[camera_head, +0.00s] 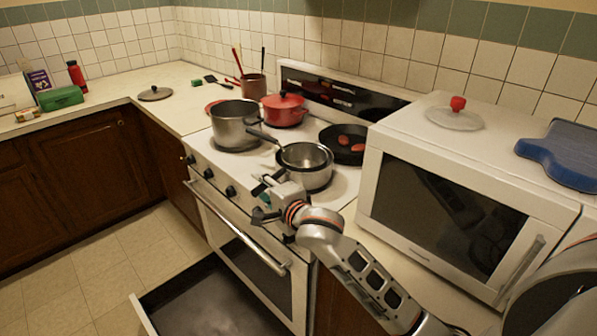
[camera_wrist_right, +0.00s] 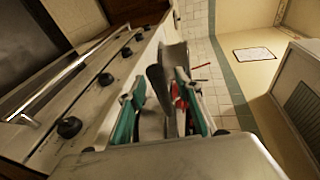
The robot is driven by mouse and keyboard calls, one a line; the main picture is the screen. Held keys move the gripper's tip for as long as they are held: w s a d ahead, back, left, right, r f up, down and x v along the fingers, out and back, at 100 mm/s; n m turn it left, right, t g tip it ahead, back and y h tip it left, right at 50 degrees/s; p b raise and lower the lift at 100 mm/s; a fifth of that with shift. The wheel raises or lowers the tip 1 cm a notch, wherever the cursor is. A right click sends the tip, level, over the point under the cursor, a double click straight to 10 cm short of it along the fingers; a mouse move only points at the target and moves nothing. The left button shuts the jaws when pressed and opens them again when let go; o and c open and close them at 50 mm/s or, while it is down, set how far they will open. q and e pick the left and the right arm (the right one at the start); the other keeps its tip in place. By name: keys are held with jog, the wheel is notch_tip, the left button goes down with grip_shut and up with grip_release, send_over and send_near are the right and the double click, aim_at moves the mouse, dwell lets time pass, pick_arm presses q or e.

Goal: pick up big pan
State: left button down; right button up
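A black frying pan (camera_head: 340,157) holding reddish food sits behind. I cannot tell for sure which is the big pan. My right gripper (camera_head: 262,200) is at the stove's front edge, just left of the saucepan. In the wrist view its teal fingers (camera_wrist_right: 160,112) are spread, with grey metal showing between and beyond them; contact is unclear. My left gripper is out of view.
A red pot (camera_head: 284,110) and a utensil holder (camera_head: 254,87) stand at the back. A white microwave (camera_head: 445,205) with a lid (camera_head: 455,117) on top closes off the right side. A drawer (camera_head: 213,304) is open below the oven. The left counter is partly clear.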

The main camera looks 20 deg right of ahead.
grip_shut()
jog(key=shift+r, duration=0.25)
